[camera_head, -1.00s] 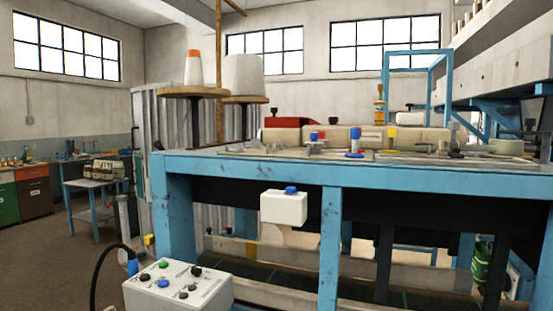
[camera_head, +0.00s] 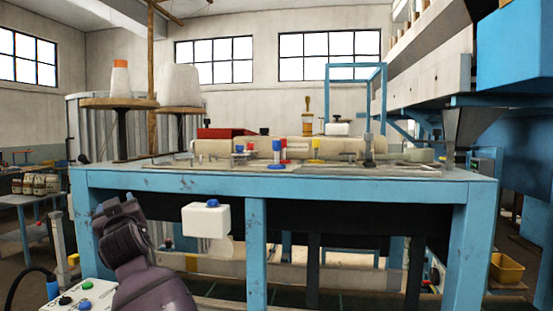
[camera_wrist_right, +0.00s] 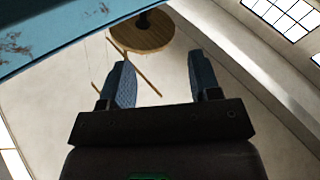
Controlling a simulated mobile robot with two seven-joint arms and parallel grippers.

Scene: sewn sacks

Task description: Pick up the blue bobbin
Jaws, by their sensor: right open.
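The blue bobbin (camera_head: 276,153) stands upright on the blue work table, small and far off in the head view. A red bobbin (camera_head: 284,150) is right behind it, overlapping in the picture. My left arm comes in at the lower left, and its dark gripper (camera_head: 120,208) points up in front of the table's left end, well away from the bobbin. The blue bobbin is not in that view.
The blue table (camera_head: 330,188) has a front rail and legs. A white box (camera_head: 206,220) juts from the front. A wooden disc (camera_wrist_right: 142,38) shows in the wrist view.

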